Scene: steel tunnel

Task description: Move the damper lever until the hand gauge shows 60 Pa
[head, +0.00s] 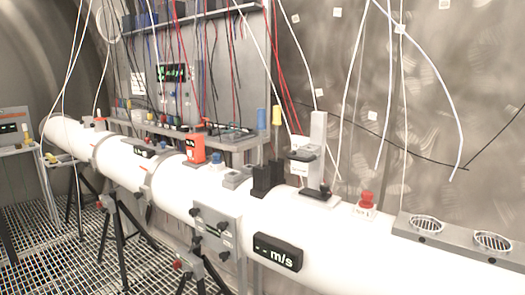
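A long white duct (350,245) runs from the far left to the near right. Two upright handles stand over black blocks (267,178) on the duct, one blue-topped (260,122) and one yellow-topped (276,117); I cannot tell whether either is the damper lever. Neither of my grippers is in view.
A black display (278,252) on the duct's near side shows dashes and "m/s". A red knob (367,199) and grey vent plate (460,238) sit on top at right. Wires hang above; tripods stand on grating.

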